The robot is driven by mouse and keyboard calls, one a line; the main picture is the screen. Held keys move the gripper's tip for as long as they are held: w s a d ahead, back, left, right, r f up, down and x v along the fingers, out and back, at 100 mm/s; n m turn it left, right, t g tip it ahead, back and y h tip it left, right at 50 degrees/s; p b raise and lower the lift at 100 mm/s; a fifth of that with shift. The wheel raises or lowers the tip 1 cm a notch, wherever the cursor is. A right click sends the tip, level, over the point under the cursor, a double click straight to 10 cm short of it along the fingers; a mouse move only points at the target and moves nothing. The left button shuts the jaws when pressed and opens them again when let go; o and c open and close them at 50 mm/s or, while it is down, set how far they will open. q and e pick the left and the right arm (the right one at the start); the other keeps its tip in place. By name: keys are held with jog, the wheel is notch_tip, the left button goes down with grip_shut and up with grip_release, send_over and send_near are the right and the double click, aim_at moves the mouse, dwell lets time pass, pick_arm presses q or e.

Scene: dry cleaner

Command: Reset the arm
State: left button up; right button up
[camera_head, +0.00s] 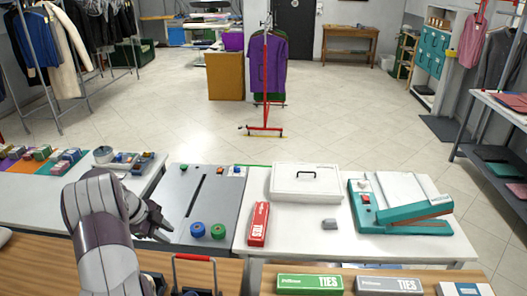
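My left arm, white and dark, rises from the bottom left, and its dark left gripper (160,226) hangs over the left edge of the grey panel (218,205). The small fingers are seen from above and behind, so I cannot tell whether they are apart, and I see nothing held in them. My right gripper is not in view.
Blue and green spools (207,231) stand on the panel, right of the gripper. The white table holds a red ties box (258,224), a white case (306,183) and a teal press (413,215). A red-handled carrier (193,258) is near. Open floor lies beyond.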

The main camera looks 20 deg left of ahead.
pick_arm(q)
jog(key=w+a+n+t+y, duration=0.3)
jog(key=w+n+t+y, duration=0.15)
jog(key=n, duration=0.25)
jog(key=s+d+n+g+b, duration=0.2)
jog(key=s+d, duration=0.4)
jog(key=d, duration=0.5)
jog(key=s+d+f+n+g+b, duration=0.1)
jog(key=s+d+n+g+b, duration=0.1)
jog(key=s+d, duration=0.5)
jog(key=s+d+f+n+g+h+b, duration=0.1)
jog(key=s+d, duration=0.6)
jog(key=d, duration=1)
jog(key=n+g+b, duration=0.1)
jog(key=n+g, duration=0.1)
jog(key=n, duration=0.1)
jog(key=shift+s, duration=0.2)
